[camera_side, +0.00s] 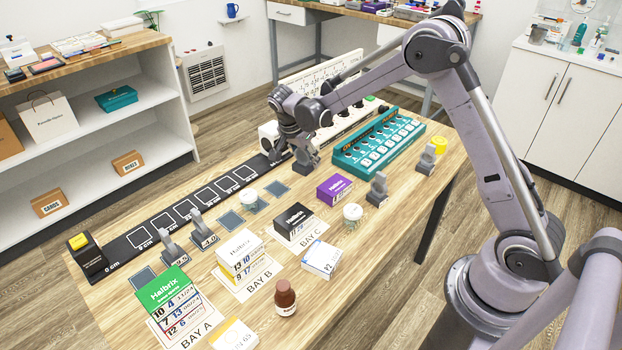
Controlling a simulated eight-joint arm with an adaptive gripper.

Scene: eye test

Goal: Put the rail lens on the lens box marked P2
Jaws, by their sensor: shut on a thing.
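My gripper (300,150) is over the far end of the black rail (128,243), shut on a grey lens holder (306,156), which I take for the rail lens. My gripper's fingers hide part of it, and I cannot tell whether it touches the rail. A small white box with blue print (322,258) lies on the table in front of BAY C. Its mark seems to read P2, and its top looks clear. Other grey lens holders stand at the near rail (172,247), beside it (203,232), and at the right (378,188).
Medicine boxes in green (165,290), white (240,252), black (294,220) and purple (334,188) stand on the table. A brown bottle (285,299) and a white-lidded jar (352,214) flank the small white box. A teal rack (378,142) is behind.

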